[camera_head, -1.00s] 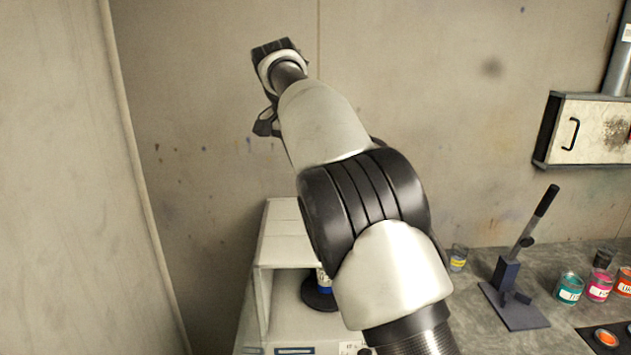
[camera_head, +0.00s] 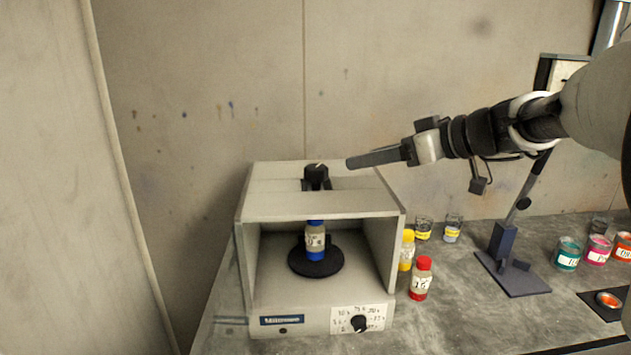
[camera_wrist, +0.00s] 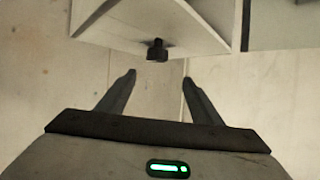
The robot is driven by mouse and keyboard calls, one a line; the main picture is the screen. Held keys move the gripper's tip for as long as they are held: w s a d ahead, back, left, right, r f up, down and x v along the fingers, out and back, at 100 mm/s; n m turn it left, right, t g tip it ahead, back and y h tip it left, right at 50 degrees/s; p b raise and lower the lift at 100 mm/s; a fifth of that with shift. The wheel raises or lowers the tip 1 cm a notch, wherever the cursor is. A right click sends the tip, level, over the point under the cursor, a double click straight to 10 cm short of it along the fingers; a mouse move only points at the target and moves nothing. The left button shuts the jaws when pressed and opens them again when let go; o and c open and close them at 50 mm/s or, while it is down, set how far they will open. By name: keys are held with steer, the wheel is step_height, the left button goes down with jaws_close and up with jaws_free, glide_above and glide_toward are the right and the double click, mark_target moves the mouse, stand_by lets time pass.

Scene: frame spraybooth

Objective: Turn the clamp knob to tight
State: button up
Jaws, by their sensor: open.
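The clamp knob (camera_head: 316,175) is black with a small pale mark on top. It stands on top of the pale box-shaped machine (camera_head: 322,208). In the wrist view the knob (camera_wrist: 157,50) shows just beyond the fingertips, about midway between them. My gripper (camera_head: 350,162) is in from the right, roughly level with the knob, its fingers pointing left at it, with a small gap between. In the wrist view my gripper (camera_wrist: 158,79) is open, with nothing between its fingers. Inside the machine a blue-capped bottle (camera_head: 315,240) stands over a black disc (camera_head: 300,265).
A black dial (camera_head: 359,323) sits on the machine's front panel. Yellow (camera_head: 406,252) and red (camera_head: 421,279) bottles stand close to its right. A dark lever press (camera_head: 510,270) and paint jars (camera_head: 567,255) are farther right. A wall (camera_head: 200,90) is behind.

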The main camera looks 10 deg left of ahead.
mark_target(319, 168)
steer(key=shift+t, duration=0.3)
steer(key=p+x, duration=0.2)
steer(key=x, duration=1.5)
steer(key=shift+d+f+p, duration=0.1)
steer(key=shift+d+p, duration=0.05)
steer(key=shift+p, duration=0.25)
steer(key=shift+c, duration=0.5)
